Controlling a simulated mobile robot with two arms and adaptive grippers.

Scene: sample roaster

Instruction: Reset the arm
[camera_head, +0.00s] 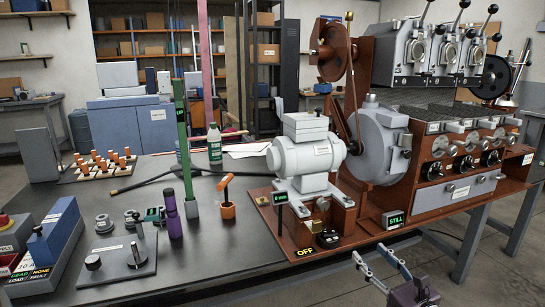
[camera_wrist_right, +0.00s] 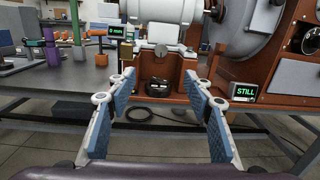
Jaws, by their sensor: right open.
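My right gripper (camera_head: 382,265) is at the bottom right of the head view, in front of the roaster's table edge. Its jaws are apart and empty. In the right wrist view its two blue-padded fingers (camera_wrist_right: 163,100) stand wide open with nothing between them, facing the roaster (camera_wrist_right: 270,45). The black knob (camera_wrist_right: 158,88) on the wooden base shows beyond the fingertips. In the head view this knob (camera_head: 328,238) sits beside a yellow "OFF" label. A small display (camera_head: 395,219) reads "STILL". My left gripper is not in view.
The dark table (camera_head: 190,260) holds a blue box (camera_head: 55,240), a purple cylinder (camera_head: 171,213), an orange clamp-like piece (camera_head: 227,195), a green upright bar (camera_head: 182,130) and a pegged board (camera_head: 100,168). A grey motor (camera_head: 305,155) stands on the wooden base. The floor in front of the table looks clear.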

